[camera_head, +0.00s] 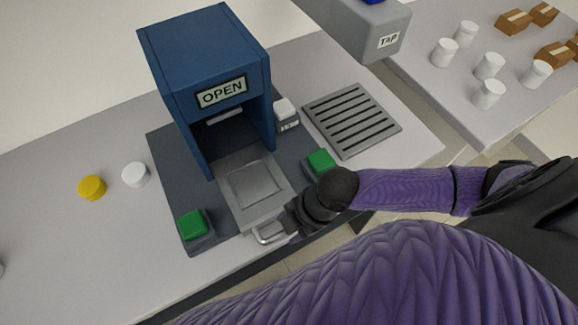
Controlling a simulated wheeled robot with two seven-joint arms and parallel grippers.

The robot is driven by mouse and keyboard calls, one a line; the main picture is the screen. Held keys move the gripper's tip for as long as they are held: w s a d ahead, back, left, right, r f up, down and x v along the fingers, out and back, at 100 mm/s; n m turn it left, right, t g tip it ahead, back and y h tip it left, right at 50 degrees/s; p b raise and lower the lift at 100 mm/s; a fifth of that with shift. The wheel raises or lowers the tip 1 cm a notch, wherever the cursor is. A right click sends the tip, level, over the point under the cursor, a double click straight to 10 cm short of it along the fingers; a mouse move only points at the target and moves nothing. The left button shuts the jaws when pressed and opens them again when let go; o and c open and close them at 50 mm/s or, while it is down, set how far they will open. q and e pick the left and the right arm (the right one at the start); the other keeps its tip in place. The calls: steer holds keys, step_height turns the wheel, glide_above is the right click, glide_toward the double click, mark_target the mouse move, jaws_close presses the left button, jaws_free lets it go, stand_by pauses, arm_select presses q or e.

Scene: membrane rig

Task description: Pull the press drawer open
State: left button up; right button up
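The blue press (205,65) stands on a dark base plate on the bench and bears an OPEN sign (222,92). Its grey drawer (254,186) extends out of the press front, and its square recess looks empty. A metal bar handle (268,236) is at the drawer's front edge. My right gripper (291,224) comes in from the right and is at the right end of this handle. Its fingers are small and dark, so I cannot tell whether they close on the bar. My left gripper is not in view.
Green buttons flank the drawer, left (192,224) and right (320,162). A slotted grate (352,119) lies right, below the TAP block (365,28). Yellow (92,187) and white (135,174) discs lie left.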

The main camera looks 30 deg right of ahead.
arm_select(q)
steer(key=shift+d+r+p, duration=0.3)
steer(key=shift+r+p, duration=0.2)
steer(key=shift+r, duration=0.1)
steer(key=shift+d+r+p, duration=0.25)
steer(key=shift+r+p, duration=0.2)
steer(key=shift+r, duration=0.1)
arm_select(e)
steer(key=v, duration=0.9)
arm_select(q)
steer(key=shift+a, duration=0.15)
